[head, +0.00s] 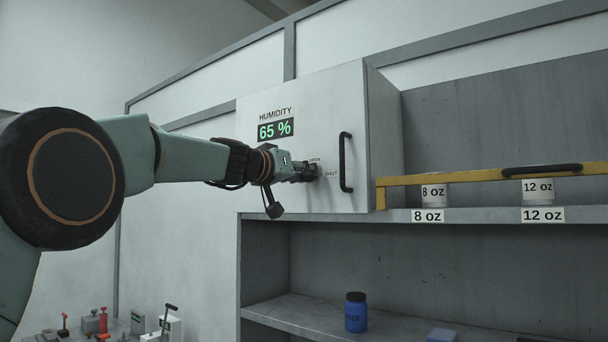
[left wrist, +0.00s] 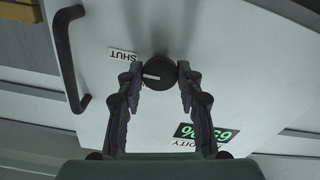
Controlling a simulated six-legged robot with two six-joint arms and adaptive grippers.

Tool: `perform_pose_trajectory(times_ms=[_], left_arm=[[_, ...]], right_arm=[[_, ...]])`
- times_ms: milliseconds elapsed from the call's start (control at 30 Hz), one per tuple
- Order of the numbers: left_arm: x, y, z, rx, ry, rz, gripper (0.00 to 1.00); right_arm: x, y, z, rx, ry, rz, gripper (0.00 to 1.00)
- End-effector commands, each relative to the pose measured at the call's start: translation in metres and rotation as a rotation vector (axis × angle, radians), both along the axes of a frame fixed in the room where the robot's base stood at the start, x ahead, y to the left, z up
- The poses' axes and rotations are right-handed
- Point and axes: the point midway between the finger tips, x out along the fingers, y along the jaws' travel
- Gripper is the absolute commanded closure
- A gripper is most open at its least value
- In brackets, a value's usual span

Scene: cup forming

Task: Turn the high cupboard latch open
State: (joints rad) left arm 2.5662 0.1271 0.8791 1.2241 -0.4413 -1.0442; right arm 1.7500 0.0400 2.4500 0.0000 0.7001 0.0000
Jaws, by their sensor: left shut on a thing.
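The cupboard latch is a dark round knob (left wrist: 159,73) with a short white mark on it, set in the white cupboard door (head: 340,100). In the head view, the latch (head: 315,170) is mostly behind my gripper, with the "OPEN" label above it and the "SHUT" label to its right. My left gripper (head: 303,171) reaches in from the left and is shut on the latch. In the left wrist view, its two fingers (left wrist: 160,76) touch the knob from both sides, and the "SHUT" label shows upside down at its left. My right gripper is out of view.
A black door handle (head: 346,162) stands just right of the latch. A humidity display (head: 275,130) reads 65 % above my wrist. A yellow rail (head: 470,175) crosses the shelf at right, with white cups behind it. A blue bottle (head: 356,312) stands on the lower shelf.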

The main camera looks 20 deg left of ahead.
Motion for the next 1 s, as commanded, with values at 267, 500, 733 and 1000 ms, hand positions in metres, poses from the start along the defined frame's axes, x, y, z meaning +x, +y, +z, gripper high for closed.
perform_pose_trajectory(times_ms=[267, 500, 733, 1000], left_arm=[[0.0001, -0.001, -0.0005, -0.055, 0.02, -0.002, 0.95], [0.0001, -0.0013, -0.0005, -0.211, 0.076, -0.002, 0.95], [0.0, -0.0015, 0.0, -0.414, 0.15, -0.003, 0.95], [-0.0001, -0.002, 0.0004, -0.655, 0.238, -0.002, 0.95]], right_arm=[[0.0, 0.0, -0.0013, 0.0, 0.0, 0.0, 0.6], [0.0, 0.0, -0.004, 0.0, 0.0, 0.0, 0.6], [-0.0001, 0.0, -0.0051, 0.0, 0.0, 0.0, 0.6], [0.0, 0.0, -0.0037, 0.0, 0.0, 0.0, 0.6]])
